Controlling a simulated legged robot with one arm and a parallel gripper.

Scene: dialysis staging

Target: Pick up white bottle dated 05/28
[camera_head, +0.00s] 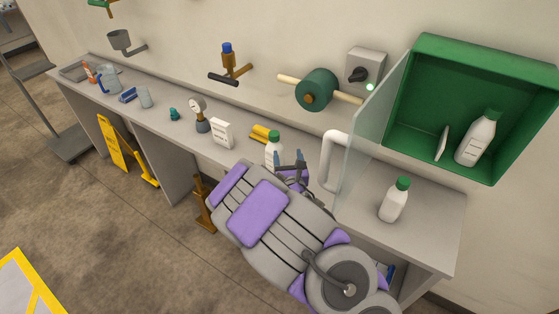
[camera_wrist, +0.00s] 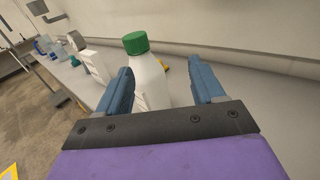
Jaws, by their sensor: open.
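A white bottle with a green cap (camera_head: 273,152) stands upright on the counter, partly hidden behind my gripper (camera_head: 290,158). In the wrist view the same bottle (camera_wrist: 147,72) appears between the two blue fingers of my gripper (camera_wrist: 160,80), its lower part hidden by the gripper body. The fingers are open; I cannot tell how deep the bottle is between them. A second white bottle with a green cap (camera_head: 394,203) stands on the counter to the right. A third (camera_head: 477,139) leans inside the green cabinet. No date is readable on any bottle.
The green wall cabinet (camera_head: 436,50) has its glass door (camera_head: 368,135) swung open above the counter (camera_head: 425,235). A white card (camera_head: 222,132), a gauge (camera_head: 199,112) and yellow rolls (camera_head: 265,133) are near my gripper. A yellow floor sign (camera_head: 113,143) stands at the counter's front.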

